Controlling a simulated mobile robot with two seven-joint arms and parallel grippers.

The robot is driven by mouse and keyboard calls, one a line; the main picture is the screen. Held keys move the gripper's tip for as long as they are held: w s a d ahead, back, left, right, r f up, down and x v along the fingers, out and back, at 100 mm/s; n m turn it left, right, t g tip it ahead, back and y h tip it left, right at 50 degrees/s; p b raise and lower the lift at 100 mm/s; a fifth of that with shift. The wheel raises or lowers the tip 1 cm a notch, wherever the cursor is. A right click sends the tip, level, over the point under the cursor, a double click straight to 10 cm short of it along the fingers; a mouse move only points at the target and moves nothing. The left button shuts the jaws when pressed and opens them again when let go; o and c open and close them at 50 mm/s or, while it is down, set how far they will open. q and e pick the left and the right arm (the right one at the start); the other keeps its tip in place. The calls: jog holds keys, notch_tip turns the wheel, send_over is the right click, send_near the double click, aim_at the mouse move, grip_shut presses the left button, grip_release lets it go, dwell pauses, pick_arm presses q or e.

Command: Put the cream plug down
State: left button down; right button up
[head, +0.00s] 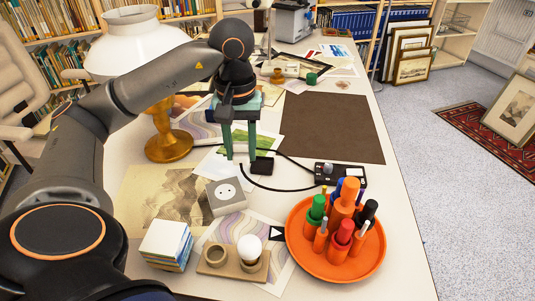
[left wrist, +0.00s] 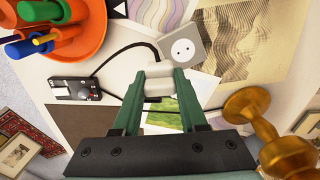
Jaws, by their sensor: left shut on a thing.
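My left gripper (head: 240,157) points down over the table and is shut on the cream plug (left wrist: 158,81). In the left wrist view the plug sits between the green fingertips (left wrist: 158,88), with a black cable (left wrist: 125,58) at its far end. In the head view the plug is hard to make out between the fingers. The grey socket box (head: 226,196) is in front of the gripper, apart from it. It also shows in the left wrist view (left wrist: 182,49), beyond the plug. My right gripper is not in view.
A black device with a knob (head: 340,174) lies right of the gripper. An orange tray (head: 300,252) holds several coloured pieces. A brass lamp base (head: 168,145) stands close on the left. A dark brown mat (head: 335,125) lies bare behind. Prints cover the table nearby.

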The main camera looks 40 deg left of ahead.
pick_arm(q)
jog(key=w+a+f, duration=0.3)
jog(key=w, duration=0.4)
jog(key=b, duration=0.1)
send_over(262, 167)
jog(key=f, duration=0.5)
jog(key=shift+s+d+f, duration=0.15)
jog(key=shift+s+f, duration=0.1)
jog(key=shift+s, duration=0.05)
jog(key=shift+w+f, duration=0.25)
jog(key=shift+f, duration=0.1)
notch_tip(262, 167, down, 2)
jog(key=shift+w+f+b, duration=0.1)
jog(key=shift+f+b, duration=0.15)
jog(key=shift+b, duration=0.2)
jog(key=shift+f, duration=0.35)
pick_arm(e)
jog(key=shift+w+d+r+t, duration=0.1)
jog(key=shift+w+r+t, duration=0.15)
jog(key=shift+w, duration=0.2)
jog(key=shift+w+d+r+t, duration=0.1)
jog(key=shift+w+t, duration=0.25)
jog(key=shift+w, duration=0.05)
pick_arm(q)
jog(key=shift+f, duration=0.3)
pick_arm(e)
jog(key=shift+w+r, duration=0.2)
